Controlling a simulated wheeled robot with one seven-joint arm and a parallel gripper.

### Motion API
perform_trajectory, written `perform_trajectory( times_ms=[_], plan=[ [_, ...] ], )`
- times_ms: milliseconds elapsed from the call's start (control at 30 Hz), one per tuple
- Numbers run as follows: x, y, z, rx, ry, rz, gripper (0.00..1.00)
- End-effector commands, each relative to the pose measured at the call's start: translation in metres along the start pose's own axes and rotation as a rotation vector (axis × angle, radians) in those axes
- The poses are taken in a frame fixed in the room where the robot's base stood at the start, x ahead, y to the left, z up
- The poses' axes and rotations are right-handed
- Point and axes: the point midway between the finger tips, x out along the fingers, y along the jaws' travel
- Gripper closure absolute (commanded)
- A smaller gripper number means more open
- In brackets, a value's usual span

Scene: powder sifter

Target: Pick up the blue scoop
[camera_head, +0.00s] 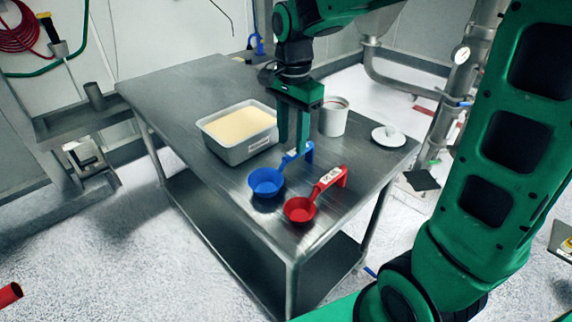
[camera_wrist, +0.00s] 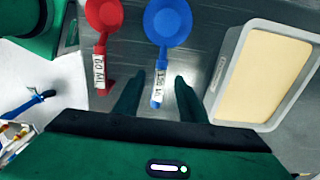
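The blue scoop (camera_head: 267,182) lies on the steel table with its bowl toward the front edge and its labelled handle pointing back and right. My gripper (camera_head: 292,150) points down over the handle, with its fingers open. In the wrist view, the blue scoop (camera_wrist: 167,25) has its handle running down between the two fingertips of my gripper (camera_wrist: 160,85), with a gap on each side. I cannot tell how far the fingertips are above the table. The handle's far end is close to the gripper body.
A red scoop (camera_head: 300,209) lies just right of the blue one. A grey tub of pale powder (camera_head: 240,153) stands to the left. A white container (camera_head: 334,117) and a white lid (camera_head: 388,137) are at the right. The steel table (camera_head: 180,95) is clear at the back left.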

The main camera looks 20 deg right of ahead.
Motion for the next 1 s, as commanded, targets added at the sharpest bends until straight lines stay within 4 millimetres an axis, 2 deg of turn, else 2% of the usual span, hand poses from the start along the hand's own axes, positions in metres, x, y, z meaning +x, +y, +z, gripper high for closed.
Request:
perform_trajectory(
  times_ms=[267,500,600,867,900,1000],
  plan=[
    [0.02,0.0,-0.001,0.0,0.0,0.001,0.63],
    [0.054,0.0,-0.002,0.0,0.0,0.003,0.63],
    [0.062,0.0,-0.002,0.0,0.001,0.001,0.63],
    [0.065,0.0,-0.002,0.0,0.001,-0.001,0.63],
    [0.065,0.0,-0.002,0.0,0.001,-0.001,0.65],
    [0.065,0.0,-0.002,0.0,0.001,-0.001,0.89]
  ],
)
